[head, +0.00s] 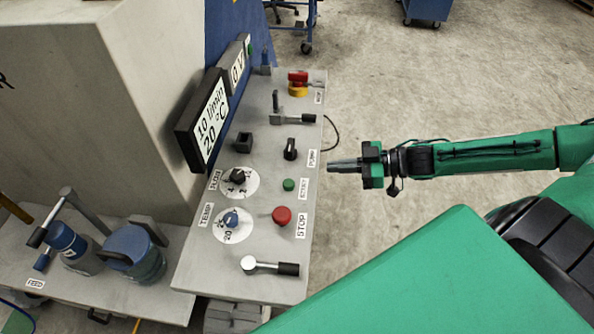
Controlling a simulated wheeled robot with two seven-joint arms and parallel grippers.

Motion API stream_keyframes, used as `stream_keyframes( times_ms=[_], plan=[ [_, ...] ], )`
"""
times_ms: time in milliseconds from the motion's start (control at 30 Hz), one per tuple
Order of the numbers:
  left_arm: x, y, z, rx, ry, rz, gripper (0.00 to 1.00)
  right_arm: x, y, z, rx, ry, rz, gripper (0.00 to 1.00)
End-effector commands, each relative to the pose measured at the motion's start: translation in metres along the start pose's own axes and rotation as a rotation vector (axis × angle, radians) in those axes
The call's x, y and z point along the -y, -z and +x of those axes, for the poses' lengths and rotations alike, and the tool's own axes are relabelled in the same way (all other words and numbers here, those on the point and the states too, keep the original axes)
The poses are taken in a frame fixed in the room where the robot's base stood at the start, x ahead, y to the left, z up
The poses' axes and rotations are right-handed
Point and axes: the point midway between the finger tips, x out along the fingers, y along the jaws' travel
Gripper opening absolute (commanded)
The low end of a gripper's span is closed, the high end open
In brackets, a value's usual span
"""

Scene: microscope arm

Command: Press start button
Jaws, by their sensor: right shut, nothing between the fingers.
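The green start button (289,185) sits on the sloped grey control panel (262,190), beside a small label that reads like START. The larger red stop button (282,215) is just below it in the picture. My right gripper (331,166) comes in from the right and points left at the panel. Its fingers are shut and empty. The fingertips are just off the panel's right edge, to the right of and slightly above the green button, apart from it. My left gripper is not in view.
A black pump knob (290,149), a black-handled lever (297,118) and a red-yellow emergency button (298,84) lie above the green button. Two dials (238,176) sit to its left, and a lower lever (270,266) is below. A display (207,122) stands behind. Open floor (440,90) lies right.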

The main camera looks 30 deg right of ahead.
Motion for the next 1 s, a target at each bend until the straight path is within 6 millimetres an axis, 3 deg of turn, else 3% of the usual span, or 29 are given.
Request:
stream_keyframes(
  times_ms=[567,1000],
  plan=[
    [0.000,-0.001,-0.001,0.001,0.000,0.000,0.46,0.004,0.004,0.003,-0.004,0.011,0.002,0.00],
    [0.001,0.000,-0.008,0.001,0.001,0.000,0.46,0.003,0.006,0.042,-0.005,0.009,0.002,0.00]
  ],
)
